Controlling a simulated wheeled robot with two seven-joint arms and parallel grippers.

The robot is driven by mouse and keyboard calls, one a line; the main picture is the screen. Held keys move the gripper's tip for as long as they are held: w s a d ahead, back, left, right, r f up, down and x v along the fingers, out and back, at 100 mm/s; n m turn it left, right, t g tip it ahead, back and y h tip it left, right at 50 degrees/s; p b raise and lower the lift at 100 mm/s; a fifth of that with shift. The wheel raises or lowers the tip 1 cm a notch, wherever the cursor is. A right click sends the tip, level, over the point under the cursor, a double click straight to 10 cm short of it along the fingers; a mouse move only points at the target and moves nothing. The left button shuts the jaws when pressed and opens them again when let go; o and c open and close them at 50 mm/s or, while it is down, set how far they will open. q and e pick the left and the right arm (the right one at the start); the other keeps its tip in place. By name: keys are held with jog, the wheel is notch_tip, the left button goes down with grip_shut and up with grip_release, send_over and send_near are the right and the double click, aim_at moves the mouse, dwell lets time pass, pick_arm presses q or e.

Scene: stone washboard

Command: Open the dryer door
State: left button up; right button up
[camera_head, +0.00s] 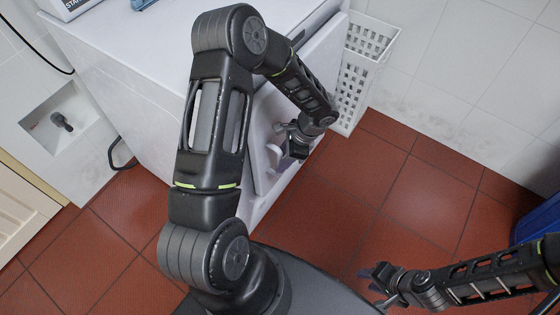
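The white dryer (140,45) stands at the upper middle, seen from above, with its front facing lower right. Its white door (262,160) is on that front, largely hidden behind my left arm; I cannot tell whether it is fully closed. My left gripper (284,140) is at the door front, close to a pale curved part (274,155) that may be the handle. Contact and finger gap are too small and dark to tell. My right gripper (376,284) is low at the right, over the floor, away from the dryer; its fingers look apart and empty.
A white perforated basket (362,65) stands right beside the dryer. A blue object (538,222) is at the right edge. A box (66,5) lies on the dryer top. The red tiled floor (385,185) in front of the door is clear.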

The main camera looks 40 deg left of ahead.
pick_arm(q)
jog(key=shift+x, duration=1.1)
jog(key=shift+c, duration=0.4)
grip_shut()
